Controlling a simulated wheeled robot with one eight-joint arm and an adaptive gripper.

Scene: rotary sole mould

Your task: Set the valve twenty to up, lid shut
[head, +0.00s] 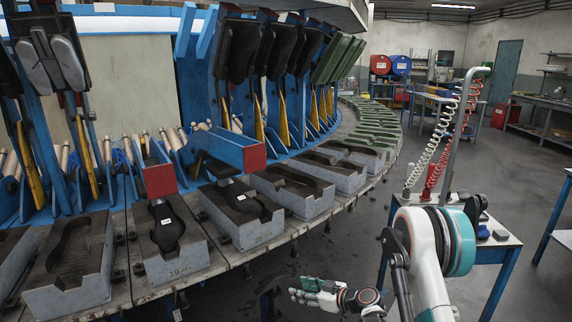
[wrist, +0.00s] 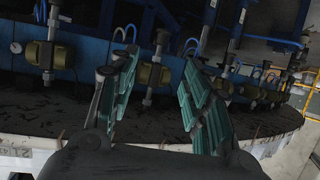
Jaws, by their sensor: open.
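The mould marked 20 (head: 239,222) sits on the rim of the rotary table, open at the top, with a dark recess. A black sole-shaped part (head: 233,196) is over it, under a blue arm with a red end (head: 254,157). My gripper (head: 292,290) is low in front of the table edge, apart from the moulds. In the wrist view my gripper (wrist: 158,66) is open and empty, its green ribbed fingers apart. Brass-coloured valve bodies (wrist: 152,73) and (wrist: 48,55) show beyond the fingers along a blue frame. No number is readable on them, so I cannot tell which is valve twenty.
The mould marked 19 (head: 170,249) holds a black sole. Other moulds (head: 290,190) follow along the rim. A blue-legged side table (head: 490,256) with coiled hoses (head: 432,145) stands at right.

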